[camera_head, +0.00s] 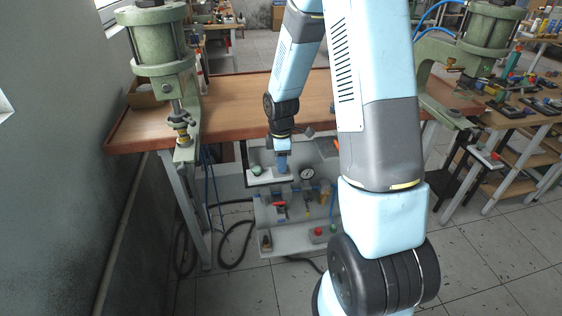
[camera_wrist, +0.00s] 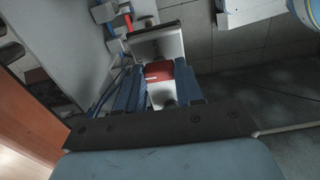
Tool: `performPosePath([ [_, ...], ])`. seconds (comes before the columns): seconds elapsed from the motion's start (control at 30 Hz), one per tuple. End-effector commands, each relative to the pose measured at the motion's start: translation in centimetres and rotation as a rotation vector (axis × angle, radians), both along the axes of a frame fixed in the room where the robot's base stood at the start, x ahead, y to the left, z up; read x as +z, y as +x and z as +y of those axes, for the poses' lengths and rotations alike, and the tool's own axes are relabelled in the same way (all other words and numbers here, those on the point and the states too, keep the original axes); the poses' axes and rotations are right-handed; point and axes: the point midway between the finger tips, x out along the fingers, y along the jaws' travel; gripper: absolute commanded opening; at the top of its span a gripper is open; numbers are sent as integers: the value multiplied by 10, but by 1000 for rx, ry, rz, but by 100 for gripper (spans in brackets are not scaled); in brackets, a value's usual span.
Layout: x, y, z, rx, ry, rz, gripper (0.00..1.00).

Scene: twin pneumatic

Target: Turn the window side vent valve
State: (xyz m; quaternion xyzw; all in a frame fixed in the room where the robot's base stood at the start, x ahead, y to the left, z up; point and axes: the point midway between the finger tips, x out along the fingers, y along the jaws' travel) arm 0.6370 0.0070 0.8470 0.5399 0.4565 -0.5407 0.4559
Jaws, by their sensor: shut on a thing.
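My gripper (camera_head: 283,168) reaches down in front of the bench edge, over a pale block (camera_head: 262,180) with a green knob (camera_head: 257,169) at its left end. In the wrist view, my gripper's two blue fingers (camera_wrist: 159,78) stand on either side of a red part (camera_wrist: 158,72) on a pale body and are shut on it. I cannot tell for sure that this red part is the window side vent valve. In the head view, my fingers hide it. A red-handled valve (camera_head: 279,204) sits lower on the grey panel, apart from my gripper.
A pressure gauge (camera_head: 307,174) is right of my gripper. A lower shelf (camera_head: 290,244) holds a red button (camera_head: 318,231). The wooden bench top (camera_head: 235,115) lies behind, with a green press (camera_head: 158,45) at left and another (camera_head: 488,35) at right.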

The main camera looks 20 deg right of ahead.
Motion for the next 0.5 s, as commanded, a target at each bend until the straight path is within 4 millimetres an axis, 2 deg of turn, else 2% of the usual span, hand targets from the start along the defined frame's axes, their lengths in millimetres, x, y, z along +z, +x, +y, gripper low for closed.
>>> performPosePath([
  [0.27, 1, 1, 0, -148, 0, -3, 6],
  [0.5, 1, 1, 0, -364, 0, -4, 6],
])
